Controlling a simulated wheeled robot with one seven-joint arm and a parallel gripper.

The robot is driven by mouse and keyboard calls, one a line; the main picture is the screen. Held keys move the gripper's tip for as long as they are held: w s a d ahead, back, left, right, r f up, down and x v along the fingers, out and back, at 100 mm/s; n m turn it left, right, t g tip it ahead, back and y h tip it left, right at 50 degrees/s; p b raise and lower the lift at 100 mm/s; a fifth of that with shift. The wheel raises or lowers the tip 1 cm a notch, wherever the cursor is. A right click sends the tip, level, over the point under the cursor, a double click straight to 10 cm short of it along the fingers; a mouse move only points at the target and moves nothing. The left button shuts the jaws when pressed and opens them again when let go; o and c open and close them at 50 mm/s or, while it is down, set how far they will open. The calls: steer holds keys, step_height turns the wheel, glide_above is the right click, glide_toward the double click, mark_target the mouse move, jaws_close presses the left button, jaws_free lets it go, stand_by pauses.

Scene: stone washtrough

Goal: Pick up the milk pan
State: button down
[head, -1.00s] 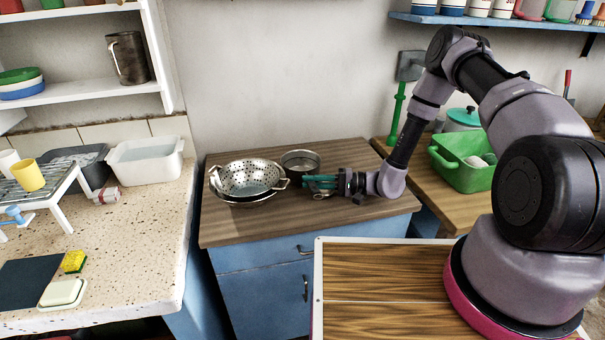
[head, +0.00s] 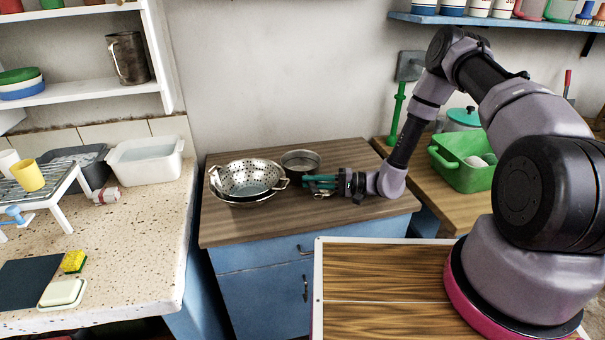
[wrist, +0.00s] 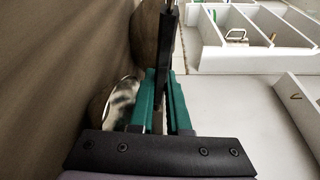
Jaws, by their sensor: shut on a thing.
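The milk pan (head: 300,158) is a small round metal pan on the wooden top of the blue cabinet, behind and right of the perforated metal colander. My gripper (head: 308,182) comes in from the right, low over the cabinet top, just in front of the pan. In the wrist view the green fingers of my gripper (wrist: 161,78) are shut on a dark, narrow handle, which runs up past the fingertips. Most of the pan's body is hard to make out in the wrist view. I cannot see a gap between pan and cabinet top.
The colander (head: 248,179) sits in another metal vessel close left of my gripper. A small shiny metal thing (head: 322,194) lies beneath the fingers. A green tub (head: 465,178) stands on the counter to the right. The front of the cabinet top (head: 300,228) is clear.

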stand_by(0.4)
step_height(320, 180, up, 10)
steer(key=shift+r, duration=0.1)
stand_by(0.4)
stand_by(0.4)
